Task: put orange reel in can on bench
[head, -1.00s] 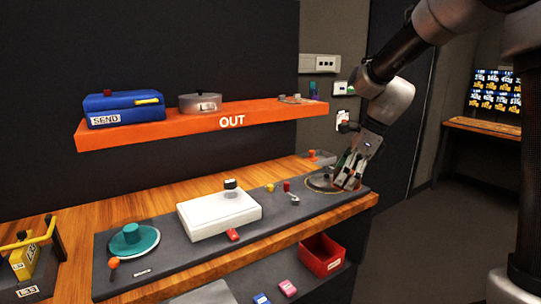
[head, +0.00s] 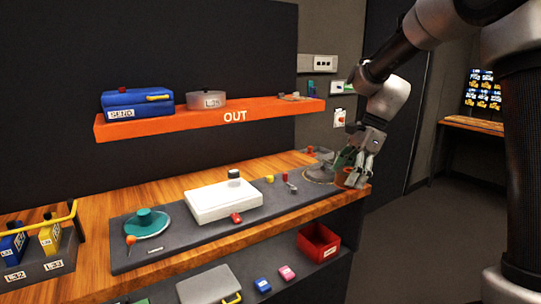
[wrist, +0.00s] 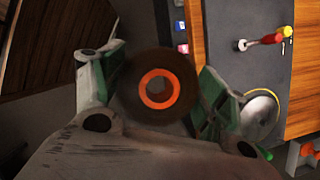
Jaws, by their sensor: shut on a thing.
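The orange reel (wrist: 157,90), a dark disc with an orange ring at its centre, sits between the green-padded fingers of my gripper (wrist: 152,86) in the wrist view. In the head view my gripper (head: 352,174) is at the right end of the bench, and the reel is mostly hidden by the fingers. A flat round metal piece with a yellow rim (wrist: 262,112), which may be the can, lies on the dark panel. It shows just left of my gripper in the head view (head: 319,174); the finger partly covers it in the wrist view.
A grey lidded pot (head: 206,99) and blue cases (head: 137,104) stand on the orange shelf (head: 260,115). A white box (head: 224,203), a teal disc (head: 146,223) and small levers occupy the panel. A red bin (head: 319,243) is below the bench edge.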

